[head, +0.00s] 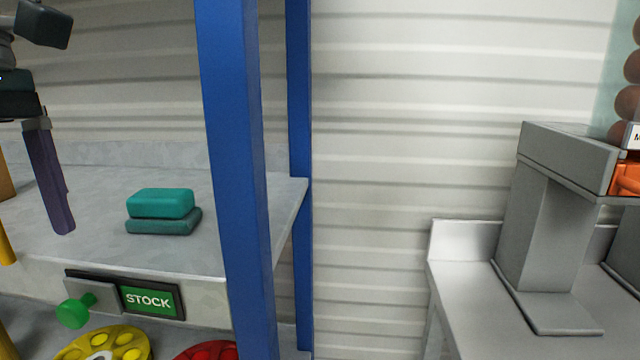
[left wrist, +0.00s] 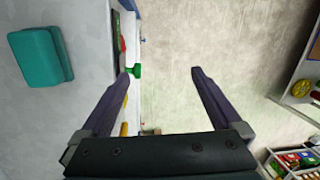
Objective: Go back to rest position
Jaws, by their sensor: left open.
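My left gripper (head: 50,182) hangs at the left of the head view, above the grey shelf (head: 225,245). One purple finger shows there, pointing down. In the left wrist view both purple fingers of my left gripper (left wrist: 160,75) are spread wide, with nothing between them. A teal two-layer block (head: 160,208) lies on the shelf, to the right of the finger and apart from it. The block (left wrist: 41,57) also shows at the upper left of the left wrist view. My right gripper is in neither view.
A blue post (head: 235,170) stands at the shelf's right front corner. A green knob (head: 74,312) and a STOCK sign (head: 150,300) are on the shelf's front. Yellow (head: 125,340) and red (head: 205,352) discs sit below. A grey machine (head: 550,230) stands on a right-hand counter.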

